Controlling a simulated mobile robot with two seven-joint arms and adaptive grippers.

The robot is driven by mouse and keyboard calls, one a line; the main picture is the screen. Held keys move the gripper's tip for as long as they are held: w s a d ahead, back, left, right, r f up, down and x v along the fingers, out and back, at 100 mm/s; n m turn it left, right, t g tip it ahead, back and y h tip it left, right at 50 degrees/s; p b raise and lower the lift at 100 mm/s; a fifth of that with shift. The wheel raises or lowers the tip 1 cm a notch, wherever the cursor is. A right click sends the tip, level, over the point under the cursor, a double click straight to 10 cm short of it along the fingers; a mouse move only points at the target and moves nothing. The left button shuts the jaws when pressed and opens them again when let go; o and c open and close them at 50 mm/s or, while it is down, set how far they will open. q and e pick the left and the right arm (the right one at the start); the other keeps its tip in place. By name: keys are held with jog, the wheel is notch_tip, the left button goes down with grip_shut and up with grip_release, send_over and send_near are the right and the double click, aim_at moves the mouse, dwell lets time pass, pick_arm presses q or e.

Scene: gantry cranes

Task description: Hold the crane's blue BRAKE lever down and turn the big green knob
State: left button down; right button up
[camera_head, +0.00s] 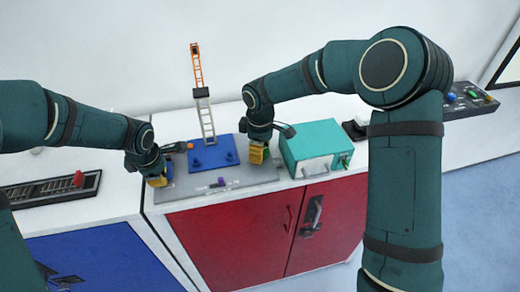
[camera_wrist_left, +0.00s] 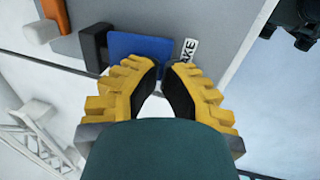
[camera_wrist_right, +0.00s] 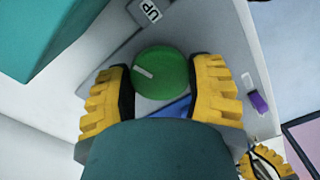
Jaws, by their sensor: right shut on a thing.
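The blue BRAKE lever (camera_wrist_left: 140,47) shows in the left wrist view, with a white label (camera_wrist_left: 188,49) beside it. My left gripper (camera_head: 160,182) is low at the panel's left end; its fingertips come close together right at the lever's edge. I cannot tell whether they press on it. The big green knob (camera_wrist_right: 162,72) with a white mark shows in the right wrist view. My right gripper (camera_wrist_right: 162,85) has one finger on each side of it, shut on it. In the head view my right gripper (camera_head: 258,153) hides the knob.
The small crane (camera_head: 207,118) stands on a blue base (camera_head: 214,158) between my grippers. An orange handle (camera_head: 178,147) is behind my left gripper. A purple control (camera_head: 219,183) sits at the panel's front. A teal box (camera_head: 312,140) stands close right of my right gripper.

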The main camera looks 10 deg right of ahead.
jog(key=m, duration=0.4)
jog(key=shift+m, duration=0.3)
jog(key=m, duration=0.4)
jog(key=shift+m, duration=0.3)
jog(key=o, duration=1.2)
